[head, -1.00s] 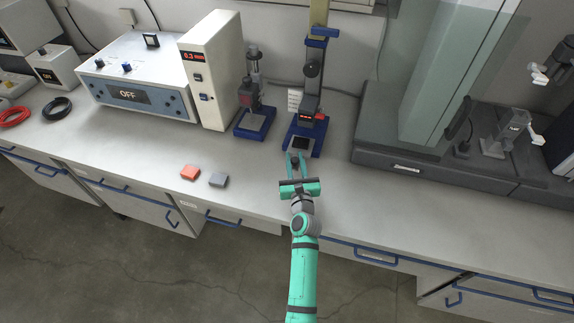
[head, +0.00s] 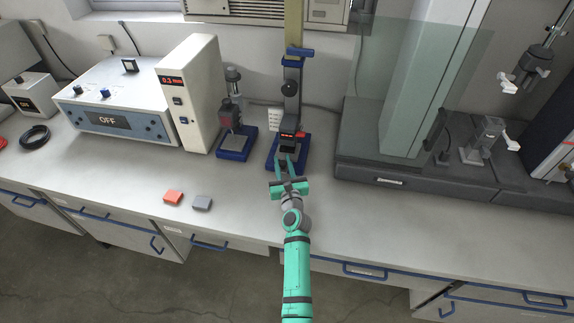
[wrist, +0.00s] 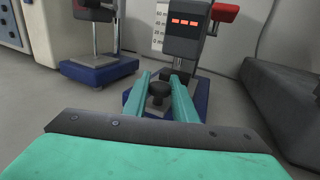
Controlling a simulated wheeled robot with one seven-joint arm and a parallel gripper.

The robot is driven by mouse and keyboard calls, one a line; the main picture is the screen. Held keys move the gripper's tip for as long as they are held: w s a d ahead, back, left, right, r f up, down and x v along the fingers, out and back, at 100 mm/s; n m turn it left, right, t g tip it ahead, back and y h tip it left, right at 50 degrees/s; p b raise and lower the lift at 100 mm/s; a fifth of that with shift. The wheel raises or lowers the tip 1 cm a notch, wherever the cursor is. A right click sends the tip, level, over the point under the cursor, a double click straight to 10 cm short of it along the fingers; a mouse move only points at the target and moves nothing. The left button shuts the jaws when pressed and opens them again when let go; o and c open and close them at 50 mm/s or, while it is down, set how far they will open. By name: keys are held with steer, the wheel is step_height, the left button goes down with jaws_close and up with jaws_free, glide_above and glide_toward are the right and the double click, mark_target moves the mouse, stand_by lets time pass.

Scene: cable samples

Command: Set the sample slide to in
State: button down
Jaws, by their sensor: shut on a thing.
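The sample slide shows as a dark piece (head: 287,149) low on the front of an upright test stand (head: 291,95) with a blue base and a red-lit display. My gripper (head: 286,163) reaches over the blue base from the front and is shut on this knob. The fingers hide part of the plate, so how far in the slide sits is hard to tell.
A smaller blue-based stand (head: 235,140) and a tall white unit (head: 190,95) are to the left. A dark cabinet base with glass (head: 415,170) stands close on the right.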

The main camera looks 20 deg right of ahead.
steer(key=shift+d, duration=0.15)
steer(key=c, duration=1.5)
jaws_free()
steer(key=shift+s, duration=0.3)
steer(key=s, duration=0.3)
steer(key=s+a, duration=0.1)
steer(key=s, duration=0.5)
steer(key=shift+s+a, duration=0.25)
steer(key=shift+s, duration=0.15)
steer(key=shift+s+d, duration=0.1)
steer(key=shift+s, duration=0.05)
